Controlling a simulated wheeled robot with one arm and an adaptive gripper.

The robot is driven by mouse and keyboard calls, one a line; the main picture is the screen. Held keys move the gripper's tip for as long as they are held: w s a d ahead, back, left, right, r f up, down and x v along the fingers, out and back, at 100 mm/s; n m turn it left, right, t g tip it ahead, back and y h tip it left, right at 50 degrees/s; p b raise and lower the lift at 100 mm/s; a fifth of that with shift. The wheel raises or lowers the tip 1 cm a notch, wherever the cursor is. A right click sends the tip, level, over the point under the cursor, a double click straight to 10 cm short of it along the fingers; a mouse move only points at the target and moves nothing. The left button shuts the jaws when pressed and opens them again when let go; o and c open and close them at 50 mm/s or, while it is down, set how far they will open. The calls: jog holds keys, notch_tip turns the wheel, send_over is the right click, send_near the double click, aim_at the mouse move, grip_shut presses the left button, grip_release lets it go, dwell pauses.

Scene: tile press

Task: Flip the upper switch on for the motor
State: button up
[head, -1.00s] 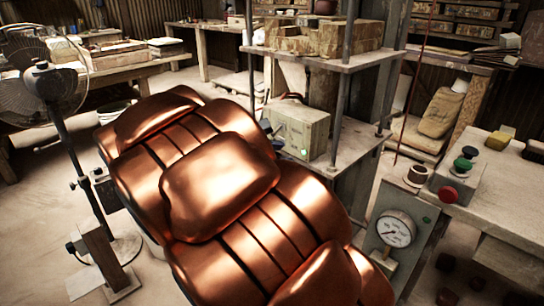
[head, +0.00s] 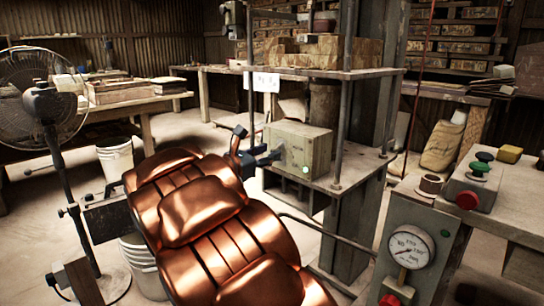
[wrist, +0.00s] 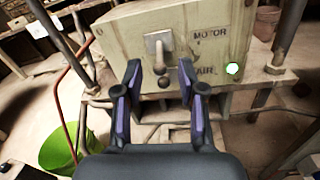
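The switch box (wrist: 115,38) is a pale, worn metal box with the words MOTOR and AIR on its face. It also stands on a shelf in the head view (head: 305,148). The upper switch (wrist: 158,44) is a silver lever beside the word MOTOR. A lower switch with a dark knob (wrist: 163,81) sits below it, near AIR. My gripper (wrist: 159,72) is open and empty, its purple-padded fingers on either side of the lower knob in the picture. Whether they touch the box cannot be told. In the head view my gripper (head: 262,147) is left of the box.
A round lamp (wrist: 232,69) is at the box's lower right. Metal posts (wrist: 288,30) stand either side of the box. A green bucket (wrist: 68,150) is lower left. In the head view, a pressure gauge (head: 410,247) and a button box (head: 472,186) stand right.

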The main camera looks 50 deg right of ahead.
aim_at(282, 143)
jog(key=shift+d, duration=1.2)
jog(key=shift+c, duration=0.2)
grip_shut()
